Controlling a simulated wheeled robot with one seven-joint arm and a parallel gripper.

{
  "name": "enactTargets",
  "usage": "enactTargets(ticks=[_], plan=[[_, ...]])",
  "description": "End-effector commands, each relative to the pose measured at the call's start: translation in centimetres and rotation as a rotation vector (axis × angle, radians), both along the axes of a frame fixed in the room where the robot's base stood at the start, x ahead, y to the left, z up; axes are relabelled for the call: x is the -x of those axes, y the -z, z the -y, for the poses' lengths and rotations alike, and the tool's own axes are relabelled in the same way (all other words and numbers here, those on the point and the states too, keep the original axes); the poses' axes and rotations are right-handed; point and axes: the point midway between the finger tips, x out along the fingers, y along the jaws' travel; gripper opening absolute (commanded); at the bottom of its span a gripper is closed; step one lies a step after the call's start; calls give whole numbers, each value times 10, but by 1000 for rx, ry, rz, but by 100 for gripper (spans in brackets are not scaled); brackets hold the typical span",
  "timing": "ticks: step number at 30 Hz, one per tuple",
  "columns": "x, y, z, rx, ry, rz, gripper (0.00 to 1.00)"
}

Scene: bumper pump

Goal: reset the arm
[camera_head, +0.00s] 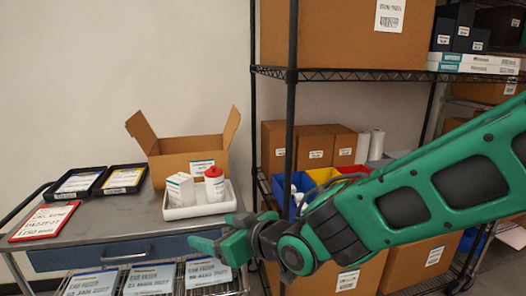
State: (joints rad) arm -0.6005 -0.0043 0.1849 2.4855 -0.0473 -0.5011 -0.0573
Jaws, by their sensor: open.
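My green arm reaches in from the right edge of the head view. My gripper (208,243) points left, in front of the table's drawer front. Its jaws are open and nothing shows between them. The gripper is below and in front of a white tray (200,210), apart from it as far as this view shows. The tray holds a white box (180,190) and a white bottle with a red cap (215,184).
The grey table (130,218) also bears an open cardboard box (190,150), two black trays (124,178) and a red-edged sign (45,221). Labelled packs (150,280) lie below. A wire shelf rack (340,75) with cartons and coloured bins stands behind my arm.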

Motion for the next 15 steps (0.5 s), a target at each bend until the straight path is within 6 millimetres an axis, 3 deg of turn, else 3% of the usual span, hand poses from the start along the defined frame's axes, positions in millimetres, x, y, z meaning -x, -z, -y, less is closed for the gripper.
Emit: enactTargets(ticks=[8, 15], plan=[[-22, 9, 50, 69, 95, -50, 73], [-42, 20, 117, 148, 222, -127, 73]])
